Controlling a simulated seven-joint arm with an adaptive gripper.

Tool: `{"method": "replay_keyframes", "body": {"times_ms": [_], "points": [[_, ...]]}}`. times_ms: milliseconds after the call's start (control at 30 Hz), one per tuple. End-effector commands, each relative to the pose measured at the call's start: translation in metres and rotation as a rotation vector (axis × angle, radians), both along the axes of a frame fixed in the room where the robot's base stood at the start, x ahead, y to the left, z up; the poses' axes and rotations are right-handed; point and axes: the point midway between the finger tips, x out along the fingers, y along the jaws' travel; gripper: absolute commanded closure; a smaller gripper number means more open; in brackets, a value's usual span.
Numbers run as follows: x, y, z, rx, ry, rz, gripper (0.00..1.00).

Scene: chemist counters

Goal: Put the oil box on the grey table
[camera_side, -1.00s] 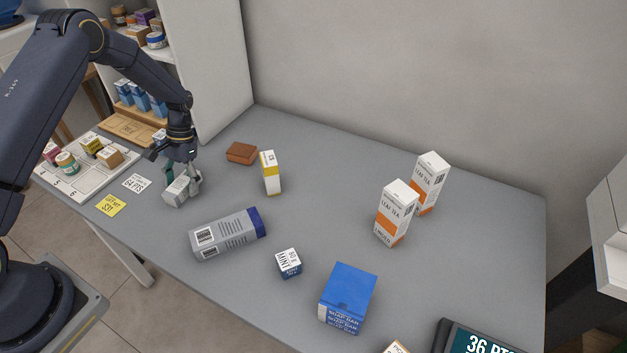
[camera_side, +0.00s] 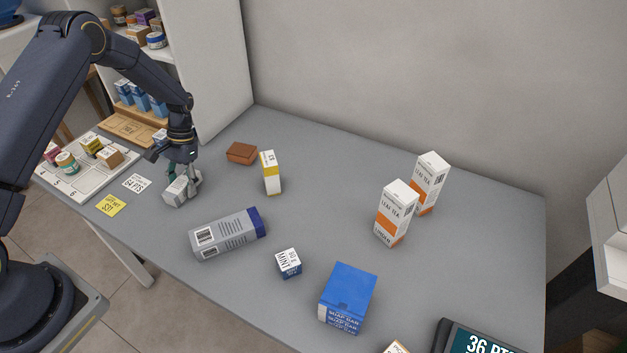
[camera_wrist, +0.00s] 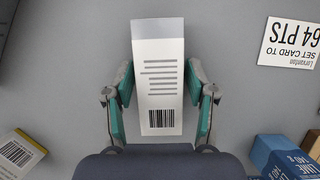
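A small grey-white box (camera_side: 180,190) lies on the grey table (camera_side: 330,185) near its left end, below my gripper (camera_side: 183,182). I cannot read a name on it, so I cannot tell whether it is the oil box. In the wrist view this box (camera_wrist: 160,85) shows a barcode and lines of print. The teal fingers of my gripper (camera_wrist: 160,90) stand on both sides of it, close to its edges, with narrow gaps showing.
A large grey box with a blue end (camera_side: 227,233), a mint box (camera_side: 288,263), a blue soap box (camera_side: 347,298) and two leaf tea boxes (camera_side: 397,213) stand or lie rightward. A brown block (camera_side: 241,153) is behind. A numbered tray (camera_side: 77,185) is at left. The table's middle is clear.

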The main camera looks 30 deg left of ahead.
Motion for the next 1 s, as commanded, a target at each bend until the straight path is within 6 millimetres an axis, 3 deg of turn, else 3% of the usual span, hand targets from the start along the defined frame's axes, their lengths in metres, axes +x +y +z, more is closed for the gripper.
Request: {"method": "replay_keyframes", "body": {"times_ms": [67, 467, 767, 967, 1000], "points": [[0.0, 0.0, 0.0, 0.0, 0.0, 0.0, 0.55], [-0.001, 0.0, -0.001, 0.0, 0.002, 0.0, 0.97], [-0.001, 0.0, 0.004, 0.0, 0.002, 0.0, 0.97], [0.0, 0.0, 0.038, 0.001, -0.003, 0.0, 0.97], [-0.008, -0.002, 0.047, 0.0, -0.001, 0.0, 0.97]]}}
